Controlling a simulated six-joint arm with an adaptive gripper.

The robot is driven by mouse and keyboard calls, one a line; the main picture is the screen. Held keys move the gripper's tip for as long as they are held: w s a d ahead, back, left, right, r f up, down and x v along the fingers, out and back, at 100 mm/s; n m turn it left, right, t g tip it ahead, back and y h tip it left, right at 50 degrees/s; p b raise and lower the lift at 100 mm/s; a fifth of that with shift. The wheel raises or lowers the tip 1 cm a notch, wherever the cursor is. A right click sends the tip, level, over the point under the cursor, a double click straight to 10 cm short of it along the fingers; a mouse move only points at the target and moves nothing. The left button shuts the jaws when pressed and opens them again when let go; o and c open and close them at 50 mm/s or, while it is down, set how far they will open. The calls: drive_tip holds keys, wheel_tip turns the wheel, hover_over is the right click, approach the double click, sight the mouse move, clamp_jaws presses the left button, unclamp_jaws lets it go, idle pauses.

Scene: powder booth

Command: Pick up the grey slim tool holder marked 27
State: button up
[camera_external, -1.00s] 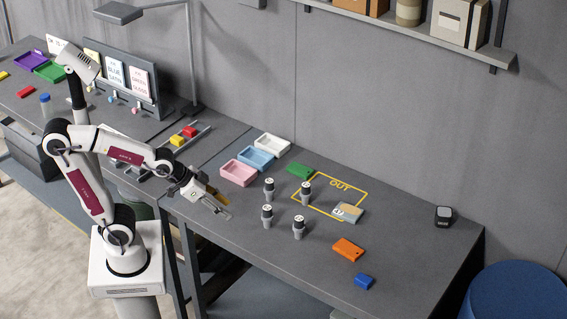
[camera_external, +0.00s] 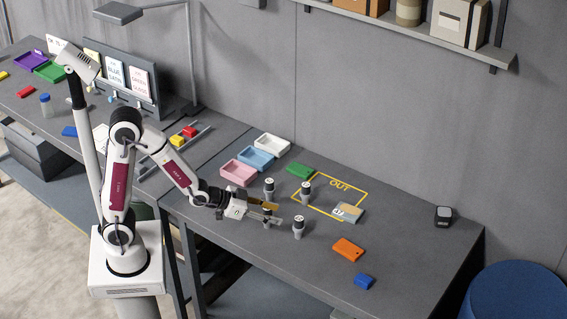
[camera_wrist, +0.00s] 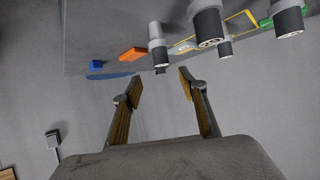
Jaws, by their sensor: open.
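Several slim grey tool holders with dark tops stand upright on the bench: back left (camera_external: 269,189), back right (camera_external: 306,193), front left (camera_external: 267,222) and front right (camera_external: 298,231). Their number marks are too small to read, so I cannot tell which is 27. In the wrist view my gripper (camera_wrist: 160,82) shows nothing clearly held; tool holders (camera_wrist: 158,46) appear beyond the fingertips, upside down.
A green block (camera_external: 300,171), orange block (camera_external: 347,249) and blue block (camera_external: 364,282) lie around the holders. Pink (camera_external: 238,173), blue (camera_external: 257,158) and white (camera_external: 272,145) trays stand behind left. The right bench is mostly clear.

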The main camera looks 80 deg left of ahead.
sight(299, 218)
drive_tip(key=shift+w+a+f+t, duration=0.2)
drive_tip(key=shift+w+f+t, duration=0.4)
drive_tip(key=shift+w+f, duration=0.5)
drive_tip(key=shift+w+r, duration=0.1)
drive_tip(key=shift+x, duration=1.25)
drive_tip(key=shift+f+x, duration=0.2)
drive_tip(key=shift+x, duration=1.1)
drive_tip(key=shift+f+x, duration=0.15)
drive_tip(key=shift+x, duration=1.15)
clamp_jaws()
